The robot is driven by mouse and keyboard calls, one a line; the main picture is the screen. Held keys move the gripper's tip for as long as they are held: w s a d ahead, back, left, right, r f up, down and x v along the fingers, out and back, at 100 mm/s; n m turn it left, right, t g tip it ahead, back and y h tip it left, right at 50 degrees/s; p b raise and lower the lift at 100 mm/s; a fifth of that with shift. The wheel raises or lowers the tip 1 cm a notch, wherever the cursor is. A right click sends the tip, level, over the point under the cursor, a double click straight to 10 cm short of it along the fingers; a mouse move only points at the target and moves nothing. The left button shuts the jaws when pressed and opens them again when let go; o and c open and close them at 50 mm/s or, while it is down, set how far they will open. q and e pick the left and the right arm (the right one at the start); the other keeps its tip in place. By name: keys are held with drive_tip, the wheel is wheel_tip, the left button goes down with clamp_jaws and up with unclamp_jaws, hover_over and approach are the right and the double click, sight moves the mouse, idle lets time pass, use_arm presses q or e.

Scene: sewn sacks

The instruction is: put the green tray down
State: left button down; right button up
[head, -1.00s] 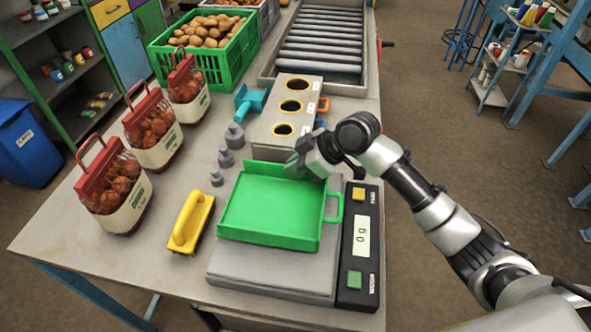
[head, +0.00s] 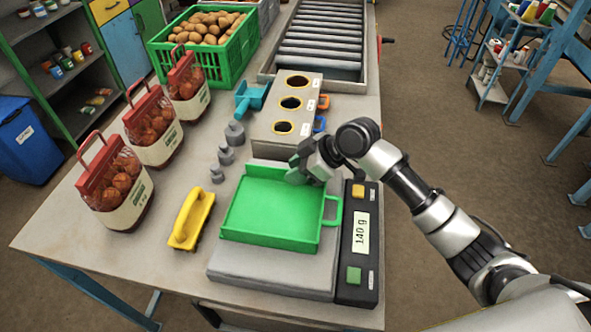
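The green tray (head: 270,212) is empty and lies flat on the grey plate of the scale (head: 270,268), with its handle on the right side. The scale's display (head: 362,232) reads 140 g. My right gripper (head: 305,174) is at the tray's far right corner, with its fingers at the rim. Whether the fingers are closed on the rim or apart from it I cannot tell. My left gripper is not in view.
A yellow-handled tool (head: 190,220) and several grey weights (head: 226,156) lie left of the scale. A box with three round holes (head: 288,108) stands just behind. Several sacks (head: 122,185) line the left. A green crate of potatoes (head: 205,45) and a roller conveyor (head: 318,40) are farther back.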

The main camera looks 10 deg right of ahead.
drive_tip(key=b+v, duration=0.1)
drive_tip(key=v, duration=1)
drive_tip(key=shift+d+b, duration=0.2)
drive_tip(key=shift+b, duration=0.2)
drive_tip(key=shift+r, duration=0.1)
